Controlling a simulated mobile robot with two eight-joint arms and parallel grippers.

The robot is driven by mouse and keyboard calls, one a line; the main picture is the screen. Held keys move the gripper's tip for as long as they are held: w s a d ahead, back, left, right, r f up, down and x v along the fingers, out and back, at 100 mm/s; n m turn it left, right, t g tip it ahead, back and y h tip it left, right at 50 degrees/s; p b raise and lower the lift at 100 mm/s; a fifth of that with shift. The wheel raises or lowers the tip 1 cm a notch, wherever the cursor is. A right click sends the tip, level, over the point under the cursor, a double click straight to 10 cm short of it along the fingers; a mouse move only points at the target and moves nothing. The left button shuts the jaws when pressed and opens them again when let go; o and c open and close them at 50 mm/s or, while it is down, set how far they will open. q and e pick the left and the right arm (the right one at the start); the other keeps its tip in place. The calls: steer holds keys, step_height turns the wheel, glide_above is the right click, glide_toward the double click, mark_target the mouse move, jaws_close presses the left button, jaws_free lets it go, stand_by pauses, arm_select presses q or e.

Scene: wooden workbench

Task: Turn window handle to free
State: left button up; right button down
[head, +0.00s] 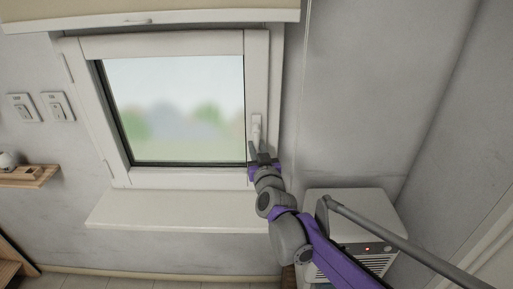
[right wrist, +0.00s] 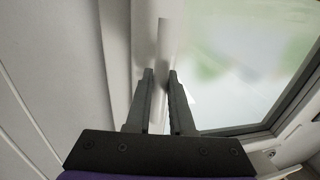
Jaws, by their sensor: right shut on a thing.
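The white window handle (head: 256,128) is on the right side of the white window frame (head: 259,70). It hangs about straight down from its base, and the window looks shut. My right gripper (head: 258,153) reaches up from below and is shut on the handle's lower part. In the right wrist view the handle (right wrist: 164,45) runs between the two dark fingers of the gripper (right wrist: 160,75); its lowest end is partly hidden. My left gripper is not in view.
A white sill (head: 170,208) juts out below the window. A white box-shaped appliance (head: 355,203) stands at the lower right near my right arm, with a grey rod (head: 400,243) crossing in front. Switches (head: 57,106) and a small wooden shelf (head: 28,177) are on the left wall.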

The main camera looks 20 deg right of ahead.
mark_target(238, 128)
steer(key=shift+a, duration=0.15)
stand_by(0.8)
steer(key=m, duration=0.1)
steer(key=a+m, duration=0.1)
steer(key=m, duration=0.2)
steer(key=shift+w+a+r+t, duration=0.2)
steer(key=shift+w+a+t, duration=0.05)
steer(key=shift+a+t, duration=0.05)
steer(key=m, duration=0.1)
steer(key=a+m, duration=0.1)
steer(key=m, duration=0.1)
steer(key=r+m+h, duration=0.1)
steer(key=m, duration=0.1)
steer(key=shift+w+a+r+t+p, duration=0.1)
steer(key=shift+w+a+t+p, duration=0.2)
steer(key=shift+a+t, duration=0.1)
steer(key=m, duration=0.1)
steer(key=r+m, duration=0.1)
steer(key=m, duration=0.1)
steer(key=a+m+h+p, duration=0.1)
steer(key=m, duration=0.1)
steer(key=shift+w+r, duration=0.15)
steer(key=shift+r, duration=0.25)
steer(key=m, duration=0.2)
steer(key=r+m+h+p, duration=0.1)
steer(key=m, duration=0.1)
steer(key=shift+a+r, duration=0.2)
steer(key=shift+r+m+h, duration=0.35)
steer(key=shift+m+h, duration=0.15)
steer(key=shift+m, duration=0.6)
